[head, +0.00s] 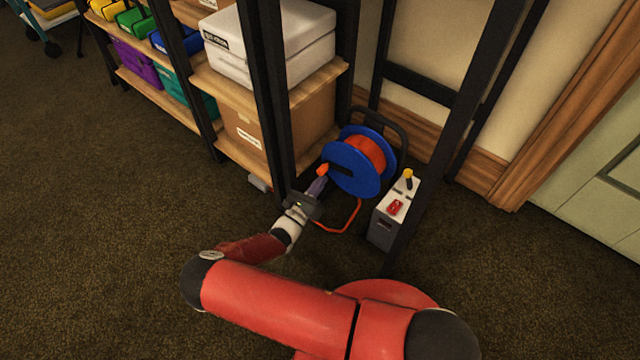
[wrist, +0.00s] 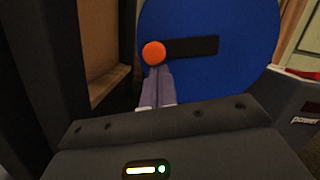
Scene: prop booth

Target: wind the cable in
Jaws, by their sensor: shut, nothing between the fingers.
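A cable reel (head: 345,168) with a blue drum stands on the floor beside the shelf, orange cable (head: 370,150) wound on it. A length of orange cable (head: 352,217) loops on the carpet below. The reel's crank has a dark arm (wrist: 195,47) and an orange knob (head: 322,170); the knob (wrist: 154,53) also shows in the wrist view, at the left end of the arm. My gripper (head: 317,186) is shut and empty, its fingertips (wrist: 158,70) just at the knob's near side. Whether they touch it I cannot tell.
A grey box with a red switch (head: 396,207) and a yellow-topped lever (head: 408,176) stands right of the reel. Carpet at the left is clear.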

